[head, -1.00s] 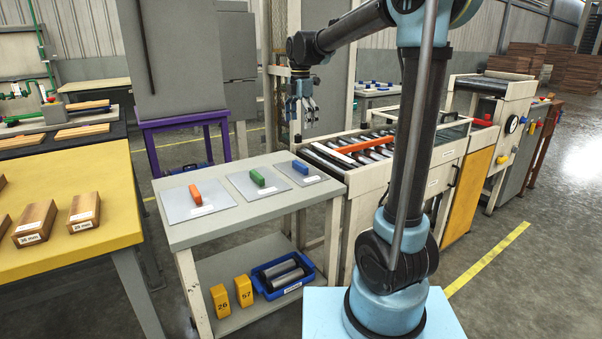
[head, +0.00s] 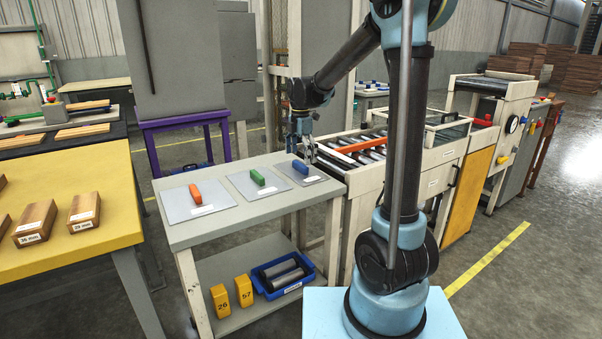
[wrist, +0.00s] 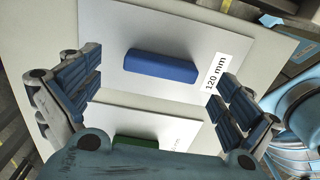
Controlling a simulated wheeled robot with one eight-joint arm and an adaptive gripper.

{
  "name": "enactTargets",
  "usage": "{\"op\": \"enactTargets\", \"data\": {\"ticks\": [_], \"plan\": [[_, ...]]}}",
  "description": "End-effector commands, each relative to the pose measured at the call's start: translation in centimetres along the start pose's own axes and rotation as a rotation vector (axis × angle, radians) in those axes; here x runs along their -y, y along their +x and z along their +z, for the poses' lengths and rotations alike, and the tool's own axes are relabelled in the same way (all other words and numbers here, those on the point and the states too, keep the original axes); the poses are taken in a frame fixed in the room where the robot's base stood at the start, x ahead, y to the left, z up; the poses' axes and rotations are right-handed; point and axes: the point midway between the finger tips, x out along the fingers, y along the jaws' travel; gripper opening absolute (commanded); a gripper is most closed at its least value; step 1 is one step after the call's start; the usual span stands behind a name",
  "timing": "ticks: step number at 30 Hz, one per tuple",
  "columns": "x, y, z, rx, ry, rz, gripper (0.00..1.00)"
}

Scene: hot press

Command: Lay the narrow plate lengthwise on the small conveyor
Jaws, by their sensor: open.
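The smallest plate, thin and grey with a blue handle block (head: 300,167), lies at the right end of the grey table. In the wrist view the plate (wrist: 190,32) bears a "120 mm" label, and its blue handle (wrist: 162,67) lies between my fingers in the picture. My gripper (head: 305,150) is open and empty, just above this plate; whether it touches the handle cannot be told. A roller conveyor (head: 342,167) with an orange bar (head: 358,145) stands to the right of the table; my arm hides part of it.
A plate with a green handle (head: 258,177) and a larger one with an orange handle (head: 196,194) lie to the left on the same table (head: 240,222). A blue bin (head: 283,274) and yellow blocks stand on its lower shelf. A yellow table (head: 75,260) stands at the left.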

Motion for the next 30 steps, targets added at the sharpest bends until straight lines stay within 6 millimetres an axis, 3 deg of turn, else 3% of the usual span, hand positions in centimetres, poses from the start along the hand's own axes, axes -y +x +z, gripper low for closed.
{"op": "enactTargets", "data": {"ticks": [7, 17, 24, 27, 30], "plan": [[0.1, 3.0, -0.1, 0.000, 0.000, 0.000, 0.98], [0.1, 3.5, -0.1, 0.000, 0.000, 0.000, 0.98], [0.1, 3.5, -0.1, 0.000, 0.000, 0.000, 0.44], [0.1, 3.5, -0.1, 0.000, 0.000, 0.000, 0.35], [0.1, 3.5, -0.1, 0.000, 0.000, 0.000, 0.35]]}}
